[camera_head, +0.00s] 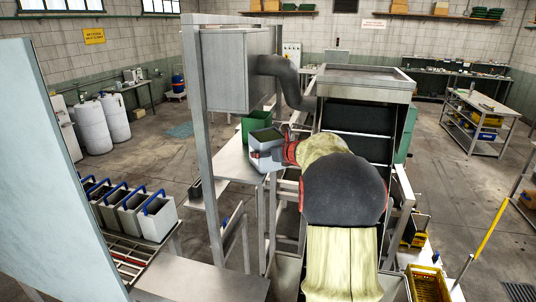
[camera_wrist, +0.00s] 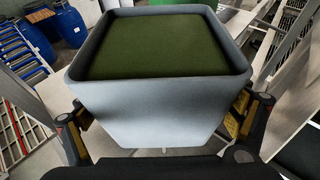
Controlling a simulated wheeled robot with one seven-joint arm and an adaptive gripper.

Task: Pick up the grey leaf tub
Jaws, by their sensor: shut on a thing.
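The grey leaf tub (camera_wrist: 158,112) fills the middle of the wrist view, with a dark green fill at its top. My gripper (camera_wrist: 160,122) has one finger on each side of the tub and is shut on it. In the head view the tub (camera_head: 265,142) shows at the end of my arm, beside a metal shelf. My gripper (camera_head: 284,152) is partly hidden there by my own arm. The tub looks close to upright. I cannot tell from these frames whether its base touches the shelf.
A green bin (camera_head: 254,126) stands right behind the tub. A metal post (camera_head: 200,130) rises to the left. Several grey tubs with blue handles (camera_head: 156,217) stand on a rack at lower left. A yellow crate (camera_head: 428,284) is at lower right. Open floor lies left of the post.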

